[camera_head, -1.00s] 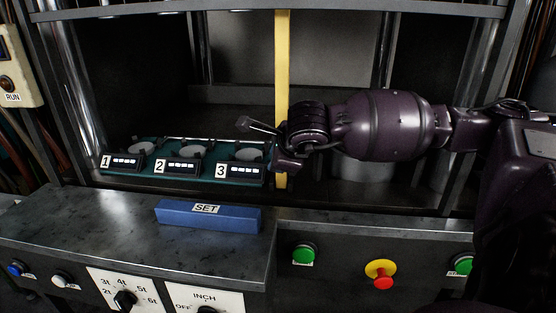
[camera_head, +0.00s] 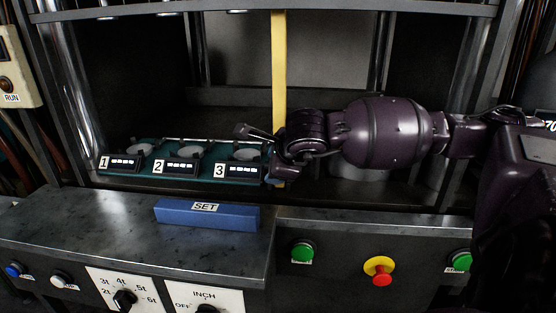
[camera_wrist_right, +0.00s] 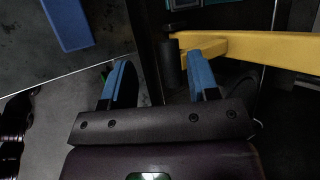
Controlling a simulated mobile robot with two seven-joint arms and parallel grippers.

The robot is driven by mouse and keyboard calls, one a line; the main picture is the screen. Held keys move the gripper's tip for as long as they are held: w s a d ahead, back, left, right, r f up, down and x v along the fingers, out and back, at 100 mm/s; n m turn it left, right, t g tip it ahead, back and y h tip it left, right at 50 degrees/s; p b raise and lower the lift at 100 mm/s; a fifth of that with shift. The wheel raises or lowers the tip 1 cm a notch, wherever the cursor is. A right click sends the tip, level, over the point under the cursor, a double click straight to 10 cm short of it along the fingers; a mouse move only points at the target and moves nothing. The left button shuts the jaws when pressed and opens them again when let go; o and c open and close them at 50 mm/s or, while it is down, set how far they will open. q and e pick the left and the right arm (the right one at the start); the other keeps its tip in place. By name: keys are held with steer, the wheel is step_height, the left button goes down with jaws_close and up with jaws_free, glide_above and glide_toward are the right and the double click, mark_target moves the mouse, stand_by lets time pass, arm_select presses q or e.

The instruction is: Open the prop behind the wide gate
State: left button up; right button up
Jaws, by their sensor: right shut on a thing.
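The yellow prop (camera_head: 279,70) stands upright in the wide opening of the machine in the head view. In the right wrist view the yellow bar (camera_wrist_right: 275,48) runs to the right edge, with a dark cylindrical handle (camera_wrist_right: 171,63) at its near end. My right gripper (camera_head: 272,182) is at the prop's lower part in the head view, where my wrist hides some of the bar. Its blue fingers (camera_wrist_right: 160,80) show in the right wrist view, with the dark handle between them, close against the right finger. The grip itself is partly unclear in the dark. My left gripper is out of view.
A teal tray (camera_head: 137,172) with units numbered 1, 2 and 3 lies left of the prop. A blue SET block (camera_head: 207,216) rests on the metal ledge (camera_head: 110,222). A red button with yellow collar (camera_head: 380,268) and green buttons (camera_head: 302,252) are on the front panel.

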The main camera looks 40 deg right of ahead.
steer(key=shift+o, duration=0.7)
steer(key=shift+s+a+f+g, duration=0.1)
steer(key=shift+s+f+g, duration=0.05)
steer(key=shift+f, duration=0.45)
steer(key=shift+s+a+f+g, duration=0.1)
steer(key=shift+f+g, duration=0.05)
steer(key=shift+f, duration=0.45)
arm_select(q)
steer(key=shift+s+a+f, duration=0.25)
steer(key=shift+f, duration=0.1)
arm_select(e)
steer(key=shift+d, duration=0.15)
steer(key=shift+r, duration=0.1)
arm_select(q)
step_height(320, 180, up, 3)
steer(key=p, duration=0.4)
arm_select(e)
steer(key=w+v, duration=0.1)
steer(key=v, duration=1.1)
steer(key=shift+r, duration=0.45)
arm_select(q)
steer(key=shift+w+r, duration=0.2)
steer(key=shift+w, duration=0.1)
arm_select(e)
steer(key=shift+d, duration=0.1)
